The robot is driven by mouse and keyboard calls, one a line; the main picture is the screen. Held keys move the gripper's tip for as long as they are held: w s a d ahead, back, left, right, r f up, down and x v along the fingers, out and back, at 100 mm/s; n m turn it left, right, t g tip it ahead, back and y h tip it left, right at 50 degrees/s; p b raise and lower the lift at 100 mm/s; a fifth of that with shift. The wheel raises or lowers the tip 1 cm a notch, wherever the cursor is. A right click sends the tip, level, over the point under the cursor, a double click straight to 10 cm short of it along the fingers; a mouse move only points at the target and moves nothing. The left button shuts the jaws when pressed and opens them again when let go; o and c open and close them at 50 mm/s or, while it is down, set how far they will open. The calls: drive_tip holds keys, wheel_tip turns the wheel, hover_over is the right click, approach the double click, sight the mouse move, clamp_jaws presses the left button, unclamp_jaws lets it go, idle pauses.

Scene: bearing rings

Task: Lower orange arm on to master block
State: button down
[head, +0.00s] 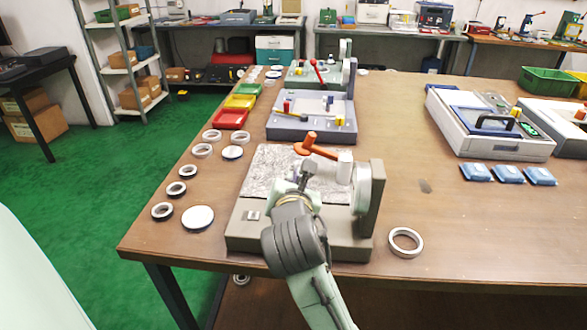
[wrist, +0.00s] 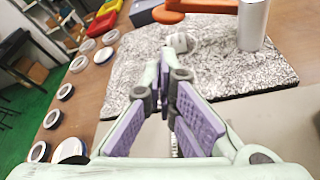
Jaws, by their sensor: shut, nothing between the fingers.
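The orange arm (head: 315,149) has a round knob end and reaches left from a pale post over the speckled plate of the nearest fixture. In the wrist view the orange arm (wrist: 205,6) crosses the top edge, raised above the plate. A small pale cylinder (wrist: 177,43) stands on the speckled plate (wrist: 130,62); it may be the master block, but I cannot tell for sure. My gripper (wrist: 167,70) is shut and empty, with purple finger pads, over the near part of the plate. In the head view my gripper (head: 304,178) is in front of the orange arm, apart from it.
Several bearing rings (head: 176,188) and a white disc (head: 198,218) lie left of the fixture. One ring (head: 405,241) lies to its right. Red (head: 231,119), yellow and green trays and another fixture (head: 312,122) stand behind.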

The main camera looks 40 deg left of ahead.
drive_tip(key=p+x, duration=0.2)
drive_tip(key=x, duration=0.7)
drive_tip(key=shift+w+a+f, duration=0.1)
drive_tip(key=shift+w+a, duration=0.15)
drive_tip(key=shift+a, duration=0.05)
